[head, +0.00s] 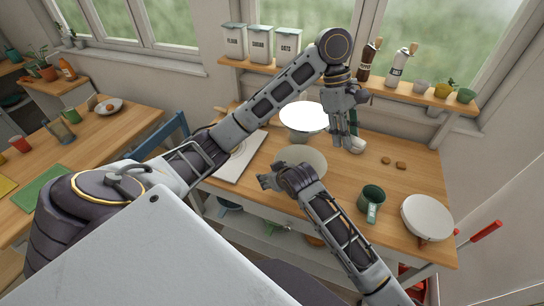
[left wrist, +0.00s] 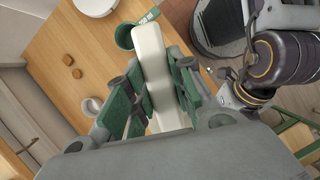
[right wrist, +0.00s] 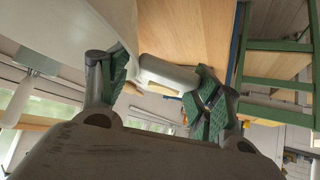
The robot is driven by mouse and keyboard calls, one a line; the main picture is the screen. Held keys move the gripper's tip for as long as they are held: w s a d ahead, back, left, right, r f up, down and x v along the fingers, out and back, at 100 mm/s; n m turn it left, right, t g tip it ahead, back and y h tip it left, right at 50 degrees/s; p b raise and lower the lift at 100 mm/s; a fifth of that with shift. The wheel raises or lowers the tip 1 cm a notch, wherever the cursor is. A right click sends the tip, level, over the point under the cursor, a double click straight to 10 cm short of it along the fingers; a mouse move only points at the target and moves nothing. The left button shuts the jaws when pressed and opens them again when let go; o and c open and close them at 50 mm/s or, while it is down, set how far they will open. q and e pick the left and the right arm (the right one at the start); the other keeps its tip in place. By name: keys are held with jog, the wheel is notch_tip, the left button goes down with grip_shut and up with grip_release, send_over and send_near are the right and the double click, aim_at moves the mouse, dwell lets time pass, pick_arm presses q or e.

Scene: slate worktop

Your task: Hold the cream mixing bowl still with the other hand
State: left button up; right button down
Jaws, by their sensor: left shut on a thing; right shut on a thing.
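The cream mixing bowl (head: 305,158) stands on the worktop in the head view. My right gripper (head: 267,181) is at its near left edge. In the right wrist view, a rounded cream handle-like piece (right wrist: 165,72) lies between that gripper's green fingers, beside a large pale bowl surface (right wrist: 60,28). My left gripper (head: 345,142) points down just beyond the bowl to the right. In the left wrist view it is shut on a long cream bar-like thing (left wrist: 152,60); I cannot tell what its far end touches.
A bowl with a bright white top (head: 303,117) stands behind. A pale board (head: 240,160) lies left. Canisters and bottles line the shelf.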

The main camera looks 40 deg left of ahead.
jog(key=shift+s+f, duration=0.1)
jog(key=shift+f, duration=0.2)
jog(key=shift+c, duration=1.7)
grip_release()
jog(key=shift+r, duration=0.1)
jog(key=shift+r, duration=0.1)
jog(key=c, duration=1.6)
